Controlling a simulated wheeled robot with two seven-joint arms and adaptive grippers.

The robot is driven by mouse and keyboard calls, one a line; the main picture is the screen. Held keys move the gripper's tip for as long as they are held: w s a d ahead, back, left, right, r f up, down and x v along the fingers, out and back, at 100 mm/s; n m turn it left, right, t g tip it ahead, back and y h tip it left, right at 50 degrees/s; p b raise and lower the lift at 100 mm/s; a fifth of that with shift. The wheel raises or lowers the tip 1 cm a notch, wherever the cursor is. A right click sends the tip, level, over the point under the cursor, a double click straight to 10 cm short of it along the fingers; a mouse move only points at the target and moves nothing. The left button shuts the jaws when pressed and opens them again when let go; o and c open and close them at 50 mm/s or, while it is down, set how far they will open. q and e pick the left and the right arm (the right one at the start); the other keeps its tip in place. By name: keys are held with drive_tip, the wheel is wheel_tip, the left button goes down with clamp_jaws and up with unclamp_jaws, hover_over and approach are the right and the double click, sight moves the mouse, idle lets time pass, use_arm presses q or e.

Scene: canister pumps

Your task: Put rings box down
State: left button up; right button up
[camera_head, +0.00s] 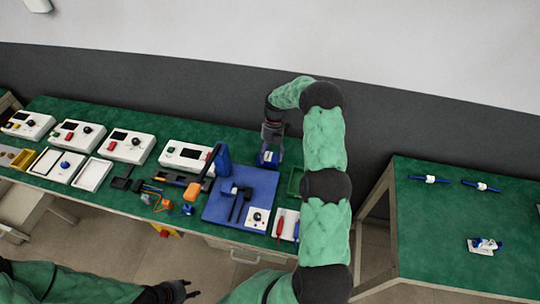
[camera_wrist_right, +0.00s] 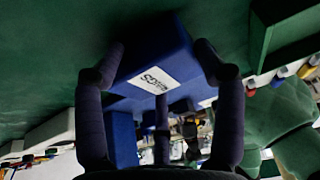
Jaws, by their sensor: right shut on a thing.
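The rings box is a small blue box with a white label. In the head view the rings box (camera_head: 268,159) shows below my right gripper (camera_head: 270,150), over the back of the green bench, behind the blue mat. I cannot tell whether it touches the bench top. My left gripper (camera_head: 186,290) is empty in front of the bench, with its fingers apart.
A green bin (camera_head: 295,181) stands right of the box, partly behind my right arm. A blue mat (camera_head: 225,211) with dark tools and a tall blue holder (camera_head: 222,160) lie in front. White instrument boxes (camera_head: 187,156) line the bench to the left. Another green table (camera_head: 440,220) stands right.

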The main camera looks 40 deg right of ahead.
drive_tip(key=o, duration=1.2)
drive_tip(key=p+v, duration=0.2)
drive_tip(key=v, duration=1)
drive_tip(key=shift+r, duration=0.1)
